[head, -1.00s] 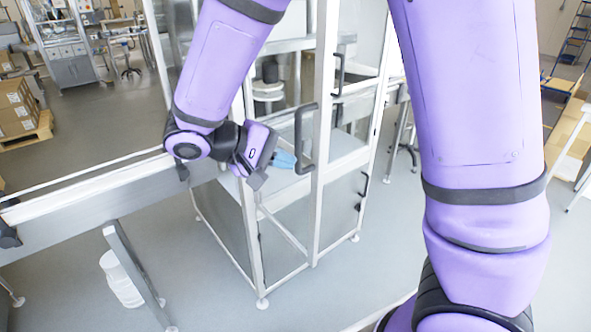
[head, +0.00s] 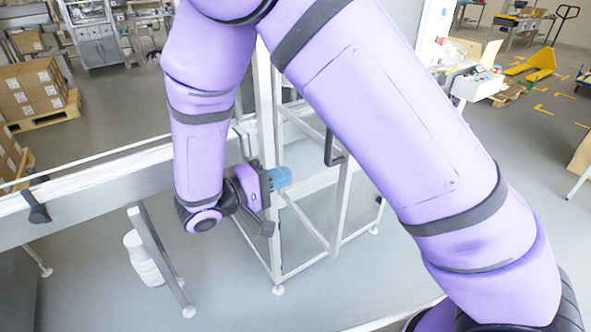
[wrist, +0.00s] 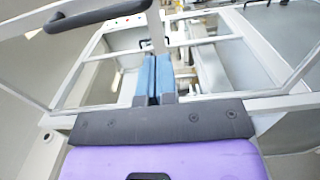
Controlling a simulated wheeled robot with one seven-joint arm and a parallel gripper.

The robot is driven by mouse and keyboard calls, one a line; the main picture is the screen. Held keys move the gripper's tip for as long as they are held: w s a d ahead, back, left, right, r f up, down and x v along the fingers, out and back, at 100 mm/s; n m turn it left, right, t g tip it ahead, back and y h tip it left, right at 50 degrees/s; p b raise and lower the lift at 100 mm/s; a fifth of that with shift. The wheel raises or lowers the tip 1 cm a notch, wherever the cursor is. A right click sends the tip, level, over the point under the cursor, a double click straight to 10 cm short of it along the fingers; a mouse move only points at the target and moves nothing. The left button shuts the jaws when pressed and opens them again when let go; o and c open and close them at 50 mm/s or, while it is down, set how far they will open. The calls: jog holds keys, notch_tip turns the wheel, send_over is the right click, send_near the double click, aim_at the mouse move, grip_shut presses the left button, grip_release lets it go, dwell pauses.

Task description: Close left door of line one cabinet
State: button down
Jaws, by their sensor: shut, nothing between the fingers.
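The line one cabinet shows in the head view as a metal frame with clear panels, a front post (head: 268,130) and a foot on the floor. Its left door (head: 341,205) has a metal edge and a black handle (head: 333,150), partly hidden by my arm. Whether the door is fully shut or ajar I cannot tell. My gripper (head: 281,178) has blue fingertips and is shut and empty, beside the front post and left of the handle. In the wrist view the shut fingers (wrist: 153,80) point at the framework, with a black handle (wrist: 95,14) at upper left.
A conveyor beam (head: 100,190) runs left of the cabinet at about gripper height. White round items (head: 145,262) stand on the floor below it. Boxes on a pallet (head: 30,90) stand far left. The floor in front of the cabinet is clear.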

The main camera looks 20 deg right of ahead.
aim_at(336, 156)
jog(key=x, duration=1.2)
jog(key=shift+d, duration=0.15)
